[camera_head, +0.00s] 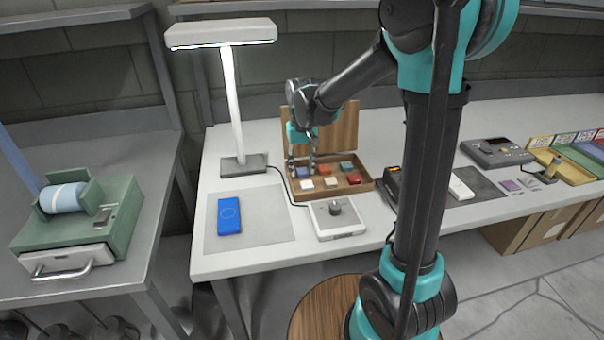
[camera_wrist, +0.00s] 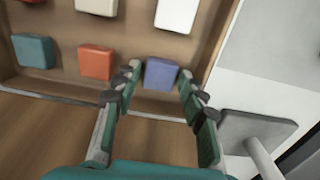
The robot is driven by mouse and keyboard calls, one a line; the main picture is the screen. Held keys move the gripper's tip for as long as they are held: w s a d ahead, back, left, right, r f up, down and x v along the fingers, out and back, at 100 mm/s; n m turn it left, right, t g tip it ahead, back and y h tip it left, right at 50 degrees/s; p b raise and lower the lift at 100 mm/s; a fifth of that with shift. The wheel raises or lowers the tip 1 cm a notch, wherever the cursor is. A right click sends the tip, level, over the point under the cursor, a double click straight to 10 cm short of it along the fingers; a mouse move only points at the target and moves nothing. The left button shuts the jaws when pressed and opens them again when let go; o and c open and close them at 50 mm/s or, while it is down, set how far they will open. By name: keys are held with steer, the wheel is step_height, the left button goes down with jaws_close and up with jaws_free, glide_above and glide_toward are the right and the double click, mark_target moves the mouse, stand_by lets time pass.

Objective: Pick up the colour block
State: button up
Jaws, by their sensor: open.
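A wooden box (camera_head: 372,184) with an upright lid stands on the white table and holds several colour blocks. In the wrist view, a blue-violet block (camera_wrist: 160,74) lies in the row nearest the lid hinge, with an orange-red block (camera_wrist: 96,62) and a teal block (camera_wrist: 33,50) to its left. White blocks (camera_wrist: 176,15) lie in the other row. My gripper (camera_wrist: 158,72) is open, its fingertips on either side of the blue-violet block. I cannot tell if they touch it. In the head view, my gripper (camera_head: 302,163) is over the left part of the box.
A desk lamp (camera_head: 231,100) stands close to the left of the box. A white device with a dark knob (camera_head: 336,215) sits in front, and a blue item (camera_head: 229,219) lies on a grey mat (camera_head: 268,226). A dark device (camera_head: 392,187) stands to the right.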

steer(key=shift+c, duration=0.4)
steer(key=c, duration=0.9)
steer(key=shift+o, duration=0.2)
